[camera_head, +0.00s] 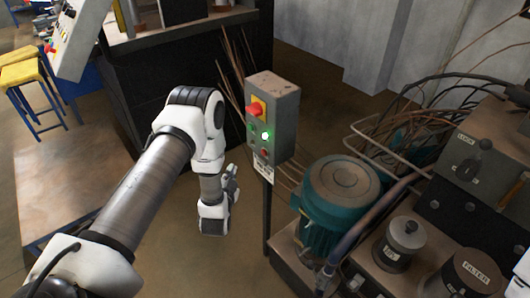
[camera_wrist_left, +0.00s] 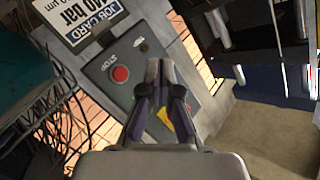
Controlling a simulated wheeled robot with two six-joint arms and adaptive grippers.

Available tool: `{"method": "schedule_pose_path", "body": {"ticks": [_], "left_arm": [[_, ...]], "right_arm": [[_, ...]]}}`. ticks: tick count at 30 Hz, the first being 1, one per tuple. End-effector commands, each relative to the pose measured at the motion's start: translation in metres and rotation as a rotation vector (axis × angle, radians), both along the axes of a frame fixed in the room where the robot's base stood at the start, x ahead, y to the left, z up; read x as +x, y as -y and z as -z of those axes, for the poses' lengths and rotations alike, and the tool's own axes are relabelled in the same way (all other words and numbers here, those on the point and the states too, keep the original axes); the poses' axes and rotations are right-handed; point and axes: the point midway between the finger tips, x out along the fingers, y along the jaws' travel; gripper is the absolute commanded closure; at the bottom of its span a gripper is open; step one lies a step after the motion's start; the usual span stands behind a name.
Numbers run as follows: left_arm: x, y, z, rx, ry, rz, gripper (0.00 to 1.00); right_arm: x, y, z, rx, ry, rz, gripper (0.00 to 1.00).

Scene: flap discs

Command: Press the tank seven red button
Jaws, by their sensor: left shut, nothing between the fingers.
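A grey control box (camera_head: 276,110) stands on a thin post. Its front carries a red-and-yellow switch (camera_head: 257,108), a lit green light (camera_head: 266,135) and, lowest, a small red button (camera_head: 264,152). In the left wrist view a round red button (camera_wrist_left: 120,73) sits on a grey panel (camera_wrist_left: 98,72), beside a "STOP" label. No tank number is readable. My left gripper (camera_head: 233,172) is in front of the box, left of and below the red button. In the wrist view its shut, empty fingers (camera_wrist_left: 162,70) appear right of that button; contact cannot be told. My right gripper is not in view.
A white job card (camera_wrist_left: 78,18) adjoins the panel. A teal motor (camera_head: 335,200), canisters (camera_head: 398,243) and loose cables (camera_head: 400,130) crowd the right. A dark machine (camera_head: 175,60) stands behind. Yellow stools (camera_head: 25,72) are far left. Floor left of the post is open.

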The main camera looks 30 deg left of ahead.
Motion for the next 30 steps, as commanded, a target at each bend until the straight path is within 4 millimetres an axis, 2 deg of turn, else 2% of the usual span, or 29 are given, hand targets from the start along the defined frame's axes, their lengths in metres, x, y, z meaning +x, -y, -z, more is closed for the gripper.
{"method": "schedule_pose_path", "body": {"ticks": [7,21,30], "left_arm": [[0.014,0.006,0.002,0.001,0.001,0.003,1.00],[0.073,0.031,0.002,0.000,0.001,0.002,1.00],[0.082,0.035,-0.001,-0.001,-0.001,0.002,1.00]], "right_arm": [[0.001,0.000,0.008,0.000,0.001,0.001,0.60],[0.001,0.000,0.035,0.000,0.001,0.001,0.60],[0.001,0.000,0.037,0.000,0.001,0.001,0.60]]}}
